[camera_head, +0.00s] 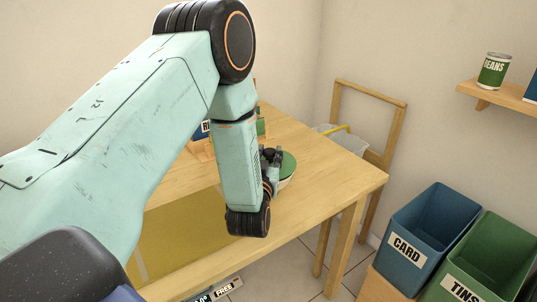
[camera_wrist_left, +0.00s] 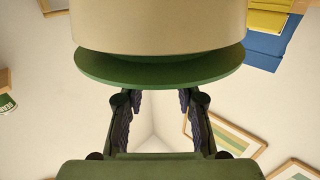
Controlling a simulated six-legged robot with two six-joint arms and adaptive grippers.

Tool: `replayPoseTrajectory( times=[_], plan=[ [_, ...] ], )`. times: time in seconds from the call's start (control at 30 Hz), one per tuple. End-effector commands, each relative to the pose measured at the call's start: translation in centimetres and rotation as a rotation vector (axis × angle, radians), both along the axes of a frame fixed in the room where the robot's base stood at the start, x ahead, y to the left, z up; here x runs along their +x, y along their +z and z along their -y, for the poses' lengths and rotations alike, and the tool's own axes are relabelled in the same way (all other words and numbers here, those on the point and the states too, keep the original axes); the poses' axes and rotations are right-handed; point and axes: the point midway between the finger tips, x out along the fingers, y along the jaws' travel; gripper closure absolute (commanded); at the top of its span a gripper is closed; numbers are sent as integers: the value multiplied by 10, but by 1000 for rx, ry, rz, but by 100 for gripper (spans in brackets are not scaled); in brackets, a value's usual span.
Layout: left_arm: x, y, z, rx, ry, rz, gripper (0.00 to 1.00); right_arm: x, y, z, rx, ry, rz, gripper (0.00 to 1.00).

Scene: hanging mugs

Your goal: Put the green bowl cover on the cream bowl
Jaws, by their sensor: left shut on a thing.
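The green bowl cover (camera_head: 289,164) shows as a round disc beside my left gripper (camera_head: 271,156), partly hidden by it. The pale rim of the cream bowl (camera_head: 287,184) shows just below the cover; my arm hides the rest. In the left wrist view the cover (camera_wrist_left: 160,72) spans the picture as a wide disc, with the cream bowl wall (camera_wrist_left: 158,28) against it at the top. The fingers of my left gripper (camera_wrist_left: 157,97) reach to the cover and are shut on it; their contact is partly hidden. I cannot tell whether the cover sits flush. My right gripper is not in view.
The wooden table (camera_head: 335,172) has clear room right of the bowl. A yellow mat (camera_head: 190,235) lies at its front left. A blue item (camera_head: 202,131) stands behind my arm. A wooden chair (camera_head: 370,95), CARD bin (camera_head: 425,235) and TINS bin (camera_head: 485,265) are at right.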

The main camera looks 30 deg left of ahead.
Motion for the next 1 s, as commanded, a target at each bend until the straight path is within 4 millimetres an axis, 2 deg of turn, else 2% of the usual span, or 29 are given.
replayPoseTrajectory(
  times=[0.37, 0.4, 0.67, 1.0],
  plan=[
    [0, -4, 0, 0, 0, 1, 100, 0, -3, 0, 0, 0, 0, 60],
    [0, -4, 0, 0, 0, 1, 65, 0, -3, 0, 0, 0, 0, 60],
    [0, -4, 0, 0, 0, 1, 43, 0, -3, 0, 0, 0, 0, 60],
    [0, -2, 0, 0, 0, 0, 42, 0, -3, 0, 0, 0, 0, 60]
  ],
)
